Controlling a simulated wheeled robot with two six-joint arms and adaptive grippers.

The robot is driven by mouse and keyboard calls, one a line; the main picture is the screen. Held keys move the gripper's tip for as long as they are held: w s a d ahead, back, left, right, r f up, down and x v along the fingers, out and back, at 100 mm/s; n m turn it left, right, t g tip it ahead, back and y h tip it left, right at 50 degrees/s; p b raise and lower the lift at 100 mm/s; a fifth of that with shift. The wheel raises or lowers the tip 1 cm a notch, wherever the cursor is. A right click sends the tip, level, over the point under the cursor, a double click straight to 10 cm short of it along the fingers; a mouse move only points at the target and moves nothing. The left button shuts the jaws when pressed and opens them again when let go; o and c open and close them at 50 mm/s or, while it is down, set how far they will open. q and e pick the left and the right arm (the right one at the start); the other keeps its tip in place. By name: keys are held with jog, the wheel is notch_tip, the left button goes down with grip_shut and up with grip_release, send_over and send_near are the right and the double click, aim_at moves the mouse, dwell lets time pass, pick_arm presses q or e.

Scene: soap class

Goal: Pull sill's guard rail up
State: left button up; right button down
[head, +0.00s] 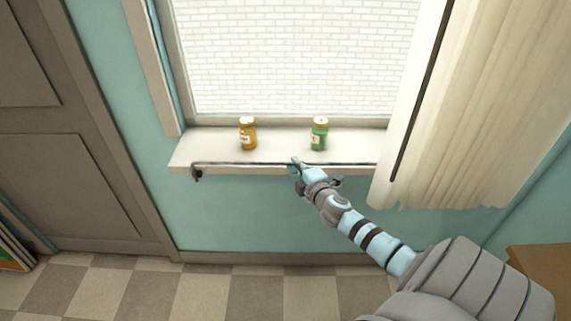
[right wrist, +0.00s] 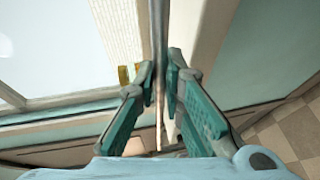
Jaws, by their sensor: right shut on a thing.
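The guard rail (head: 240,164) is a thin dark bar along the front edge of the window sill (head: 281,150). It lies low, about level with the sill's top, with a dark bracket at its left end. My right gripper (head: 297,167) is at the rail's middle part. In the right wrist view the rail (right wrist: 158,30) runs between the two teal fingers of the gripper (right wrist: 163,82), which are shut on it. The rail's right end is hidden by the curtain. My left gripper is not in view.
An orange jar (head: 248,134) and a green jar (head: 320,134) stand on the sill behind the rail. A cream curtain (head: 470,110) hangs over the sill's right end. A grey door (head: 70,130) is at left. The checkered floor (head: 180,290) below is clear.

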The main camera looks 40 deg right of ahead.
jog(key=shift+w+r+p, duration=0.15)
jog(key=shift+r+p, duration=0.2)
jog(key=shift+r, duration=0.6)
jog(key=c, duration=1.7)
grip_release()
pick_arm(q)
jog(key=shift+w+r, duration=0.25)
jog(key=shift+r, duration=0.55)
pick_arm(e)
jog(key=shift+s, duration=0.2)
jog(key=v, duration=1.2)
jog(key=shift+r, duration=0.1)
